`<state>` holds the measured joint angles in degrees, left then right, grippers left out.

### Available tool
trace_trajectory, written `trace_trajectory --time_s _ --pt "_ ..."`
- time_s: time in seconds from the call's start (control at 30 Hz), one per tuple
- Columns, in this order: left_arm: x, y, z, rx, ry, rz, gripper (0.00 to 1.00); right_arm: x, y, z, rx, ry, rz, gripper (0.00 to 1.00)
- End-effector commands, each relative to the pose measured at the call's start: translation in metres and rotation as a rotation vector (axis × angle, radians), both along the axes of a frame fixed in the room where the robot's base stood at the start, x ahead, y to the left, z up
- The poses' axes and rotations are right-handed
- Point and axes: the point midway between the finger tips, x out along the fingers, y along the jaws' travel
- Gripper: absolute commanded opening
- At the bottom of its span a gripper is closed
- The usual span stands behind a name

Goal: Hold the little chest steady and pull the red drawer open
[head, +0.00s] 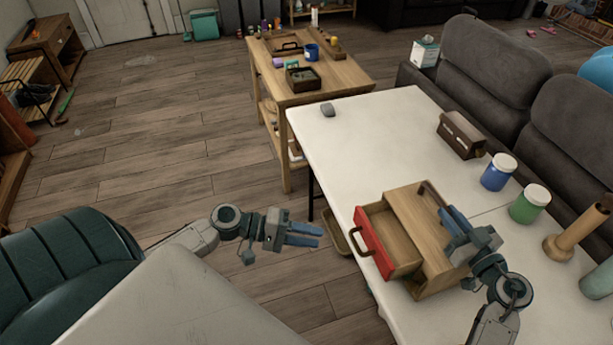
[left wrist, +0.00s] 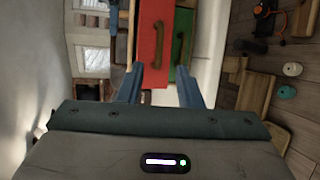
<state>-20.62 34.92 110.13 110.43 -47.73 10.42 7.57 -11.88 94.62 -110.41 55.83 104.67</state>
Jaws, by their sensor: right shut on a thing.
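The little wooden chest (head: 432,230) stands on the white table. Its red drawer (head: 375,246) is pulled well out to the left, showing an empty-looking inside and a brown handle on the front. My right gripper (head: 450,219) is shut on the chest at its right side; the exact grip is partly hidden. My left gripper (head: 321,236) is open and empty, left of the red drawer and apart from its handle. In the left wrist view, the red front (left wrist: 152,30) and a green drawer front (left wrist: 183,42) show beyond the open fingers (left wrist: 160,82).
A white table (head: 365,125) carries a brown box (head: 461,134), a grey stone-like lump (head: 328,110), a blue jar (head: 498,172), a green jar (head: 529,204) and a wooden stand (head: 572,240). A wooden side table (head: 345,75) stands behind. Floor left of the drawer is mostly open.

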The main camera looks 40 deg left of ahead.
Motion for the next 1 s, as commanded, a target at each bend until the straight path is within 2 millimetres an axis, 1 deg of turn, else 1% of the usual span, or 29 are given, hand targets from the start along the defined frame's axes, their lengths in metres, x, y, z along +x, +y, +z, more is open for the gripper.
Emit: trace_trajectory --time_s 0.1,0.2,0.67,0.7,0.77,0.8,0.83,1.0 --pt "-0.007 0.01 0.002 0.003 0.001 -0.002 0.32 0.0 0.0 0.0 0.0 0.0 0.0 0.0" --pt "-0.009 0.015 0.003 0.001 0.001 -0.001 0.32 0.0 0.0 0.0 0.0 0.0 0.0 0.0" --pt "-0.011 0.018 0.004 -0.001 -0.001 0.0 0.32 0.0 0.0 0.0 0.0 0.0 0.0 0.0" --pt "-0.011 0.018 0.004 -0.001 -0.001 0.0 0.32 0.0 0.0 0.0 0.0 0.0 0.0 0.16" --pt "-0.011 0.018 0.004 -0.001 -0.001 0.0 0.32 0.0 0.0 0.0 0.0 0.0 0.0 0.28" --pt "-0.011 0.018 0.004 -0.001 -0.001 0.0 0.32 0.0 0.0 0.0 0.0 0.0 0.0 0.36" --pt "-0.011 0.018 0.004 -0.001 -0.001 0.0 0.32 0.0 0.0 0.0 0.0 0.0 0.0 0.4" --pt "-0.011 0.018 0.004 -0.001 -0.001 0.0 0.32 0.0 0.0 0.0 0.0 0.0 0.0 0.4"
